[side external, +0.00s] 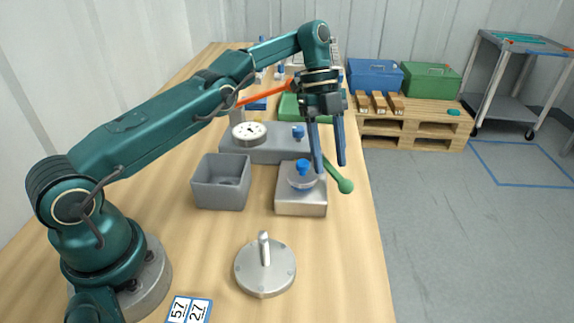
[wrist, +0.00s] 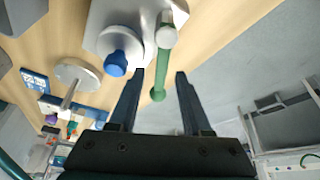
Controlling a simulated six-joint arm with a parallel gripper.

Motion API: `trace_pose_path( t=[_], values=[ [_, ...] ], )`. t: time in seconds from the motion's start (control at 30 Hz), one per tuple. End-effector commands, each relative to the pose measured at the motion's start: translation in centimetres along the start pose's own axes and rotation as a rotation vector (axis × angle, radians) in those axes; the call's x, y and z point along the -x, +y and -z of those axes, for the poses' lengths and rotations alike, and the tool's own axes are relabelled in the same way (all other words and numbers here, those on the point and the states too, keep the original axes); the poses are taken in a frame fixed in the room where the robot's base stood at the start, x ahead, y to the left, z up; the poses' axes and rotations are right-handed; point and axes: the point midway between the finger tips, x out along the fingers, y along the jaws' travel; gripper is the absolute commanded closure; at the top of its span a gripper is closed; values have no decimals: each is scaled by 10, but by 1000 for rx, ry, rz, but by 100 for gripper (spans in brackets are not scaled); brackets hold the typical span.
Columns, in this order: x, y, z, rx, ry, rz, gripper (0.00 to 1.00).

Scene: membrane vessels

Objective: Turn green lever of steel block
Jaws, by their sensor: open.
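The steel block (side external: 301,202) sits near the right edge of the wooden table, with a round flange and a blue knob (side external: 303,167) on top. Its green lever (side external: 345,185) has a ball end and sticks out past the block on the right. In the wrist view the green lever (wrist: 161,65) runs downward from a pale hub, beside the blue knob (wrist: 117,63). My gripper (side external: 330,168) is open and points down above the lever. In the wrist view the lever shows between the two fingertips (wrist: 160,73); whether it touches either finger I cannot tell.
A grey open bin (side external: 221,184) stands left of the block. A steel disc with an upright handle (side external: 265,272) stands in front.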

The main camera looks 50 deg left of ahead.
Motion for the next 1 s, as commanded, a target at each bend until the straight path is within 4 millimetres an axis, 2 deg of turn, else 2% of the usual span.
trace_pose_path(
  t=[0.27,0.63,0.87,1.0],
  values=[
    [1,-2,0,24,1,11,51],
    [2,-8,0,146,1,62,51],
    [2,-16,-2,325,0,136,51],
    [4,-22,-5,483,1,203,51]
  ],
)
